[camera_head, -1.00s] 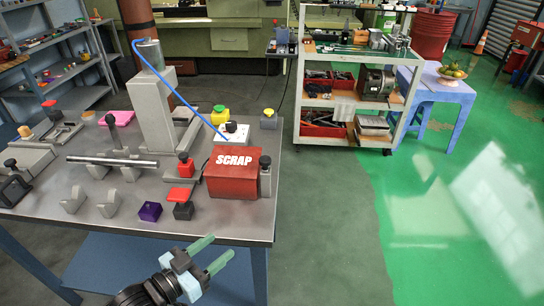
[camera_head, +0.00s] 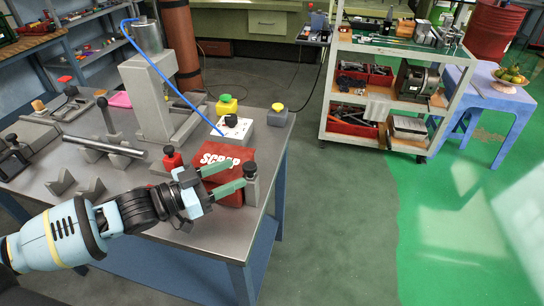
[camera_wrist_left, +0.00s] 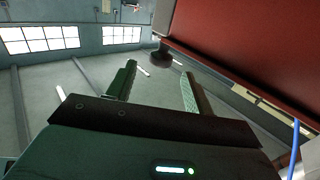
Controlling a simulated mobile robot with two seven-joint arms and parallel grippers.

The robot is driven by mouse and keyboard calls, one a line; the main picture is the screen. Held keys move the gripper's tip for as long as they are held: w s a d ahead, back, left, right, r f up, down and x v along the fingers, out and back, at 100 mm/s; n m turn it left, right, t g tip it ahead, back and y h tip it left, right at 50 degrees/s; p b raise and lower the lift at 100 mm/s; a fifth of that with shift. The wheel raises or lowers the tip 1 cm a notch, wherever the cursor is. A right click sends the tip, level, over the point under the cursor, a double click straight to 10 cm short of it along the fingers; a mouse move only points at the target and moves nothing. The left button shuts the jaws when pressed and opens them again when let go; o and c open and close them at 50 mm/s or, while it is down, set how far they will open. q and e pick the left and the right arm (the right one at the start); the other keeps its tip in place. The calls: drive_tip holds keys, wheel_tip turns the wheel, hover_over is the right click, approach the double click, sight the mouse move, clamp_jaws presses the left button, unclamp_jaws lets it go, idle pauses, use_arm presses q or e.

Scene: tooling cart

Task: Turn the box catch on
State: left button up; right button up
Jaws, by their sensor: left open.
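The red SCRAP box (camera_head: 210,158) stands near the right edge of the grey bench, partly hidden by my left gripper. Beside its right side is a grey upright piece with a black knob (camera_head: 250,170), which looks like the box catch. My left gripper (camera_head: 236,175) is open and empty, its green fingers pointing right over the front of the box towards the knob. In the left wrist view the open fingers (camera_wrist_left: 157,84) show below the dark round knob (camera_wrist_left: 162,57), with the red box (camera_wrist_left: 250,45) at upper right. Nothing is between the fingers. My right gripper is out of view.
Behind the box are a white box with a black knob (camera_head: 231,120), a yellow block with a green button (camera_head: 226,104) and a grey block with a yellow button (camera_head: 277,115). A tool cart (camera_head: 335,85) stands apart on the right.

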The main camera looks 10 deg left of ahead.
sight(257, 175)
use_arm(q)
drive_tip(key=x, duration=0.7)
drive_tip(key=shift+w+d+r, duration=0.1)
drive_tip(key=shift+w+d, duration=0.05)
drive_tip(key=shift+w, duration=0.05)
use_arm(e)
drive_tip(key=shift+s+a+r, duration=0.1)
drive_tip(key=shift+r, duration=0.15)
use_arm(q)
drive_tip(key=shift+c, duration=0.3)
